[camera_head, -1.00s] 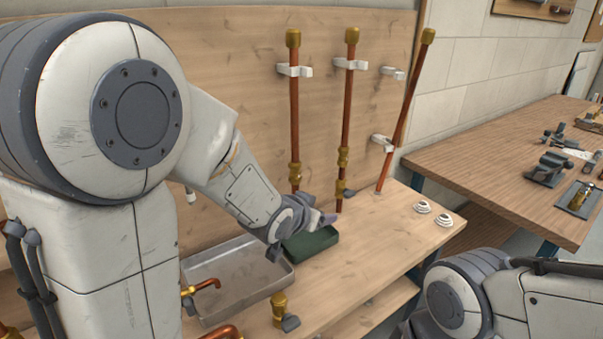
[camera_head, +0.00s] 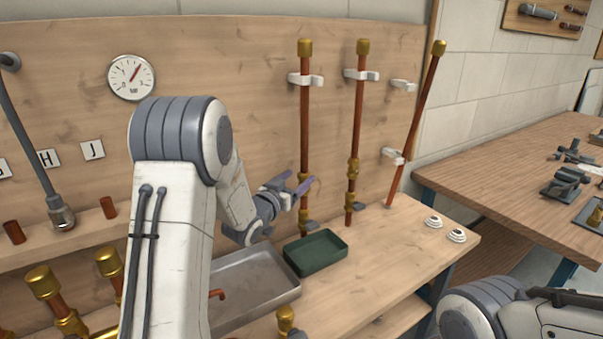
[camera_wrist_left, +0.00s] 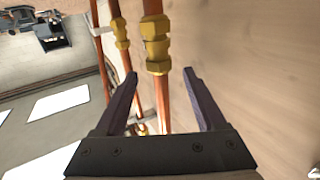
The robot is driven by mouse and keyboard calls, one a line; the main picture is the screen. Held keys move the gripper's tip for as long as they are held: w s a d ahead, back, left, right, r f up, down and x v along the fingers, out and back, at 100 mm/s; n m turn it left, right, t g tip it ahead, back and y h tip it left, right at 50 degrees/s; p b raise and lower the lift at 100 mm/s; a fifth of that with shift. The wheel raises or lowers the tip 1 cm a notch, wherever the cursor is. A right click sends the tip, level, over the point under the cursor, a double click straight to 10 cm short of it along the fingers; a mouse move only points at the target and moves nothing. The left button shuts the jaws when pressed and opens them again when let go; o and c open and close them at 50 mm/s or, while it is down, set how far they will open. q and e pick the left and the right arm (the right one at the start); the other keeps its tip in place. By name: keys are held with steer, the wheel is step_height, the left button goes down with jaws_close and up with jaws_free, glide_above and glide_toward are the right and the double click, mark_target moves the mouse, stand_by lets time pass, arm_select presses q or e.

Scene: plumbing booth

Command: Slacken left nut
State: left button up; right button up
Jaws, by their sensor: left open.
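The left copper pipe (camera_head: 304,130) stands upright on the wooden back board, with a brass fitting near its lower end (camera_head: 305,213). In the head view my left gripper (camera_head: 304,184) partly covers that fitting. In the left wrist view a brass fitting with hex nuts (camera_wrist_left: 155,45) lies just ahead of the fingertips, in line with the gap. My left gripper (camera_wrist_left: 160,76) is open, its two fingers on either side of the pipe's line and not closed on it. My right gripper is not in view; only part of my right arm shows at lower right.
A middle pipe (camera_head: 358,120) with its own brass fitting and a tilted right pipe (camera_head: 416,120) stand close by. A green tray (camera_head: 318,252) and a metal tray (camera_head: 262,290) lie below on the bench. The bench right of the green tray is mostly clear.

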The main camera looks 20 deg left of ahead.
arm_select(q)
steer(key=shift+w+d, duration=0.2)
steer(key=shift+w, duration=1.15)
